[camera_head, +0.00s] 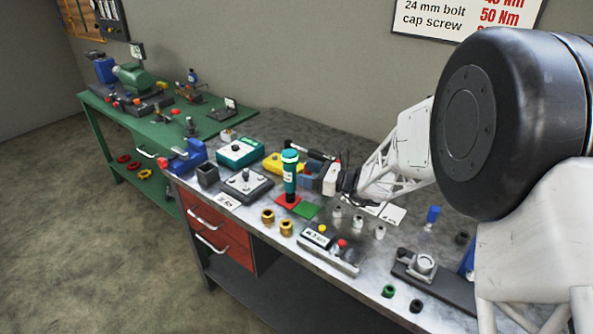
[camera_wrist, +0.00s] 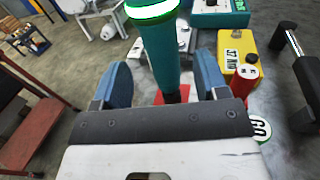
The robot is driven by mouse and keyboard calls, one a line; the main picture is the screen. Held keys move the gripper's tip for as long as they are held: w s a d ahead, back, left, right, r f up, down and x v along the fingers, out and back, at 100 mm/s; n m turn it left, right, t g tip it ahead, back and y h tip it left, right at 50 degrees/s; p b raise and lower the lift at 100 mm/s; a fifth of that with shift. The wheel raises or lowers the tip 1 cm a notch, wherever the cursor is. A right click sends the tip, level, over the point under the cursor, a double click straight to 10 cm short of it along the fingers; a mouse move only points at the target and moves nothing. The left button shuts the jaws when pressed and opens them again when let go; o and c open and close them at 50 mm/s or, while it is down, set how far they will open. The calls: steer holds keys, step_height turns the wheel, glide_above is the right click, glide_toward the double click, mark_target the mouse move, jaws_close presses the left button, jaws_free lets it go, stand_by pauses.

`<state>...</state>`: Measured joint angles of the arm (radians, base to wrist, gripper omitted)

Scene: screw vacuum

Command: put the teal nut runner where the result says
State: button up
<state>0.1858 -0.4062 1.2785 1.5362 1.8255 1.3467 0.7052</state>
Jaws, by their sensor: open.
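The teal nut runner (camera_head: 290,175) stands upright on a red pad (camera_head: 283,204). A green light glows around its top, seen clearly in the wrist view (camera_wrist: 158,45). A green pad (camera_head: 306,211) lies just to the right of the red one. My gripper (camera_head: 303,176) is open at the runner's side. In the wrist view its two blue fingers (camera_wrist: 160,82) stand left and right of the runner's body with gaps showing. Whether the runner is fully between the fingertips is hard to tell. A yellow box (camera_wrist: 242,62) shows a reading that looks like 37 Nm.
A teal box (camera_head: 238,152) and a grey plate fixture (camera_head: 245,185) stand left of the runner. A wall sign (camera_head: 468,17) lists torques.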

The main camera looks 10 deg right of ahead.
steer(key=shift+v, duration=1.8)
steer(key=s+a+r+n+g+h, duration=0.35)
steer(key=s+r+n, duration=0.2)
steer(key=s, duration=0.35)
steer(key=s+a+r+n+g+h, duration=0.2)
steer(key=s+a+r+n+g, duration=0.15)
steer(key=s+r+n, duration=0.35)
steer(key=s+d+r+n+h, duration=0.1)
steer(key=s+d+n+h, duration=0.3)
steer(key=s, duration=0.6)
steer(key=s+d+r+n+h, duration=0.2)
steer(key=s+d+n+h, duration=0.2)
steer(key=s, duration=0.7)
steer(key=shift+s+d+n+t+h, duration=0.2)
steer(key=shift+s+n+t+h, duration=0.1)
steer(key=shift+n+h, duration=1.1)
steer(key=shift+n+y, duration=0.25)
